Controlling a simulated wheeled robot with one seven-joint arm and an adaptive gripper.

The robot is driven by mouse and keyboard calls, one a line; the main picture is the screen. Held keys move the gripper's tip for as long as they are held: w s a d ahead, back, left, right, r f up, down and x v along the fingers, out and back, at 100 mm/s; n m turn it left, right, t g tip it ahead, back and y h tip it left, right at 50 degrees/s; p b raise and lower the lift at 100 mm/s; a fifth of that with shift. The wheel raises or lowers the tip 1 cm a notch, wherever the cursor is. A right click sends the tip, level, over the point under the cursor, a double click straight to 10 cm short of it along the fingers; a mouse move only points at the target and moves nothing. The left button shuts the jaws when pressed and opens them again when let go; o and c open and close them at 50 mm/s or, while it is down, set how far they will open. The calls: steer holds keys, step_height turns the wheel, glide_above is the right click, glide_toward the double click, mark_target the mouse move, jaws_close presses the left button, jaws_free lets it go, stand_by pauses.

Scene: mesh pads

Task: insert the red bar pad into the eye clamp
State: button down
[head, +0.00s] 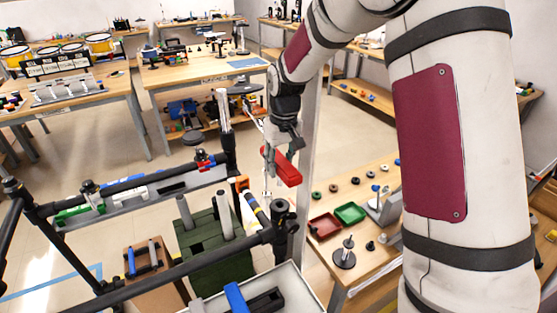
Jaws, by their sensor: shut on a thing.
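My gripper (281,152) hangs in mid-picture in the head view and is shut on a red bar pad (286,171). The pad is a bright red block, slanting down to the right below the fingers. It is held up clear of the wooden table (345,266). Where exactly the fingers touch it is too small to tell. I cannot single out the eye clamp with certainty. Small clamp-like parts sit on the grey rail (150,203) at left, too small to name.
A black tubular frame (155,273) fills the lower left, close to my gripper. The table at right holds a dark red tray (324,228), a green tray (350,214), a metal post on a round base (344,258) and several small round parts. A dark green block (205,238) stands lower left.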

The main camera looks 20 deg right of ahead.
steer(key=shift+f+b, duration=1.1)
steer(key=shift+f, duration=5.3)
steer(key=c, duration=1)
jaws_free()
steer(key=r, duration=0.3)
steer(key=s+r, duration=0.1)
steer(key=r, duration=0.7)
steer(key=shift+s+d, duration=0.15)
steer(key=shift+r, duration=0.45)
steer(key=shift+s, duration=0.1)
